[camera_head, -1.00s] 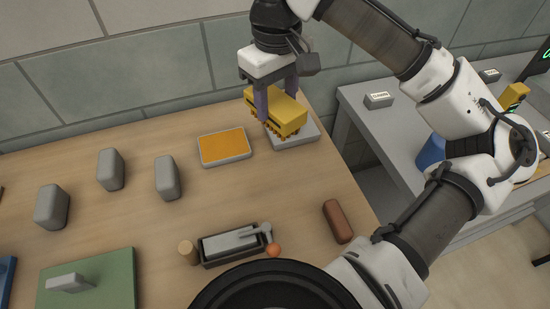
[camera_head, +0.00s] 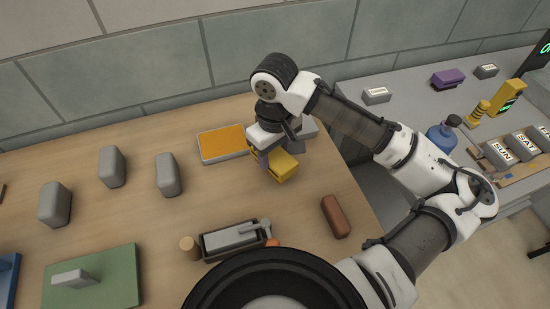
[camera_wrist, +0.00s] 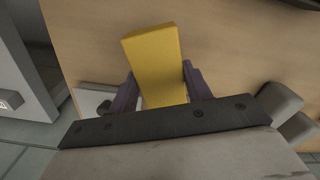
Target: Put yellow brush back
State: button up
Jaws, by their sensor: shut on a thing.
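The yellow brush (camera_head: 284,168) is a yellow block; its bristles, seen a second ago, are hidden now. It also shows in the wrist view (camera_wrist: 155,60) between two purple fingers. My gripper (camera_head: 270,160) is shut on it, over the wooden table near its right side. In the wrist view, my gripper (camera_wrist: 163,88) holds the brush by its sides. I cannot tell whether the brush touches the table. A grey tray (camera_head: 309,128) lies behind my gripper, partly hidden by it. A tray with an orange pad (camera_head: 222,142) lies to its left.
A brown rounded block (camera_head: 336,216) lies near the table's right edge. A dark box with a grey tool (camera_head: 233,240) is in front. Grey blocks (camera_head: 168,174) stand to the left. A grey side table (camera_head: 410,100) with blocks and a blue bottle is at right. Clear wood lies before the brush.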

aim_at(275, 155)
jog(key=shift+f, duration=1.55)
jog(key=shift+f, duration=0.15)
jog(key=o, duration=0.9)
jog(key=shift+o, duration=0.2)
notch_tip(275, 155, up, 12)
jog(key=shift+r+b, duration=0.2)
jog(key=shift+b, duration=0.25)
